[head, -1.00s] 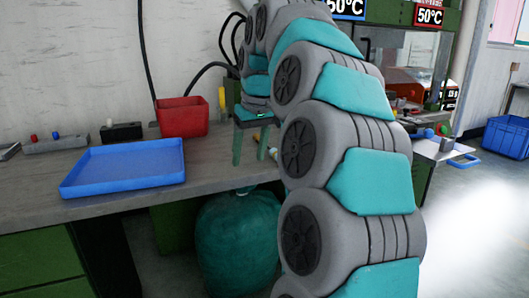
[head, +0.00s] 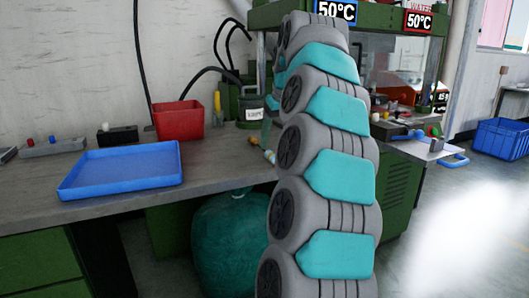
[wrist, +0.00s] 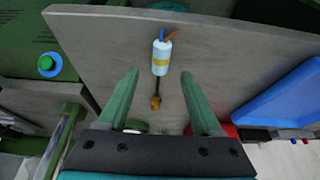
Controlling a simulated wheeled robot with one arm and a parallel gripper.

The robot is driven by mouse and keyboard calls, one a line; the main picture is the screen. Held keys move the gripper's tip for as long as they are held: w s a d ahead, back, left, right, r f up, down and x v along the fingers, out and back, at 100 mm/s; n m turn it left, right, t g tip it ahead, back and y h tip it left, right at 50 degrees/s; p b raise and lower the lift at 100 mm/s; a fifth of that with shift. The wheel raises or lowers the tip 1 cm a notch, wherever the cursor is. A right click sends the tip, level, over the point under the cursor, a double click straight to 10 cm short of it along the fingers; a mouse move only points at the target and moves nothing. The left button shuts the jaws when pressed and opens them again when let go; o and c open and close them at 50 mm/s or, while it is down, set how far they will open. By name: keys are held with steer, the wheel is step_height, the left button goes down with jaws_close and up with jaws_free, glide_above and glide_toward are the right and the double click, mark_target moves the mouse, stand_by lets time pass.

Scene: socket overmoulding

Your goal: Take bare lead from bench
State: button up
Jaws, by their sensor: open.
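The bare lead (wrist: 160,58) lies on the grey bench (wrist: 95,50) in the wrist view. My gripper (wrist: 160,74) is open and empty. In the wrist view its two green fingers point toward the lead, one on each side of it in the picture. The gap in height between fingers and lead cannot be told.
A blue tray (head: 122,184) and a red bin (head: 180,133) stand on the bench to the left. The green press (head: 392,66) rises at the right. A dark green sack (head: 228,245) sits under the bench.

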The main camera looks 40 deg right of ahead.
mark_target(271, 152)
steer(key=x, duration=0.5)
steer(key=shift+w+r, duration=0.15)
steer(key=shift+w, duration=0.1)
steer(key=shift+c, duration=0.2)
jaws_close()
